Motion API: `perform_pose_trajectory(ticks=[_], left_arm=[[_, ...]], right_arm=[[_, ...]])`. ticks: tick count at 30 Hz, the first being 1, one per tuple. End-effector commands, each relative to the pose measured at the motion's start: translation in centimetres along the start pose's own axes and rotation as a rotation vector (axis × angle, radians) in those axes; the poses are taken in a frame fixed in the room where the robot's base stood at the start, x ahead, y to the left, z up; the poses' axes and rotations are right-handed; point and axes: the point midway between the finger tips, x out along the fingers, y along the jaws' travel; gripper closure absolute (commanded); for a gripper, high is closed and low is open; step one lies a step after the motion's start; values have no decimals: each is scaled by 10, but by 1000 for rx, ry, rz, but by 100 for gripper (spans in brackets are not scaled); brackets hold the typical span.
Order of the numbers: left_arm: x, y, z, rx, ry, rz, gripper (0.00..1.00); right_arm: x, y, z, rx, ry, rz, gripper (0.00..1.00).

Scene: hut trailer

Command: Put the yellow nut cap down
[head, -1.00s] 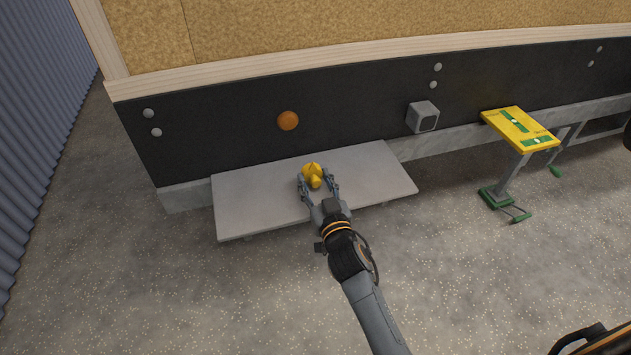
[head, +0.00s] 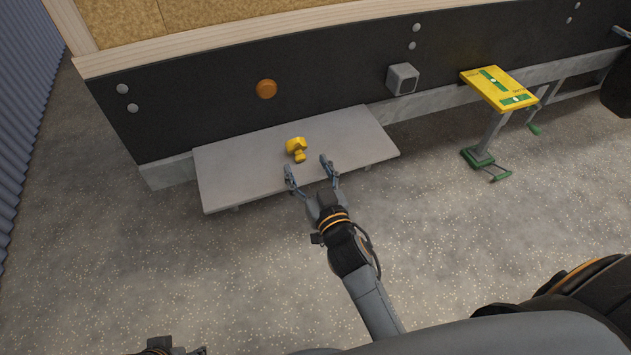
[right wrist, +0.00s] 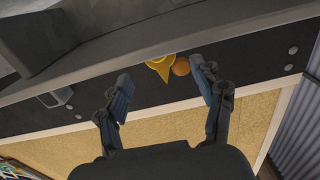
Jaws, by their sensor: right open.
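The yellow nut cap (head: 297,149) rests on the grey step plate (head: 228,178), near its middle. It also shows in the right wrist view (right wrist: 160,66), beyond the fingertips and partly cut off by the plate's edge. My right gripper (head: 307,165) is open and empty, just in front of the cap on the near side. Its two fingers are spread apart, and a small gap separates them from the cap. A dark part at the bottom left edge of the head view may be my left gripper (head: 172,347); its fingers are not clear.
Behind the plate stands the trailer's black lower wall (head: 200,120) with an orange round reflector (head: 266,89) and a grey box (head: 402,79). A yellow sign-topped stand (head: 500,90) with green feet is at the right. The speckled floor in front is clear.

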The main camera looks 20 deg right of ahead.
Motion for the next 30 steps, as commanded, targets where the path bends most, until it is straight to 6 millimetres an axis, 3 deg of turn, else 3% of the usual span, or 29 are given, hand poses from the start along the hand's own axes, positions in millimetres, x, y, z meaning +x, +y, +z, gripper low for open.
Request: perform_pose_trajectory(ticks=[3,9,18,23,26,30], left_arm=[[6,0,1,0,-5,1,38],[13,1,3,1,-9,1,38],[15,1,3,0,-10,1,38],[15,1,3,0,-10,1,38],[15,1,3,0,-10,1,38],[15,1,3,0,-10,1,38]], right_arm=[[-24,0,0,2,-3,1,32],[-47,0,0,2,-2,1,32],[-55,5,6,-2,-29,13,32],[-69,29,42,-12,-229,79,32],[-92,45,79,-25,-443,108,32],[-142,52,126,-48,-768,86,32]])
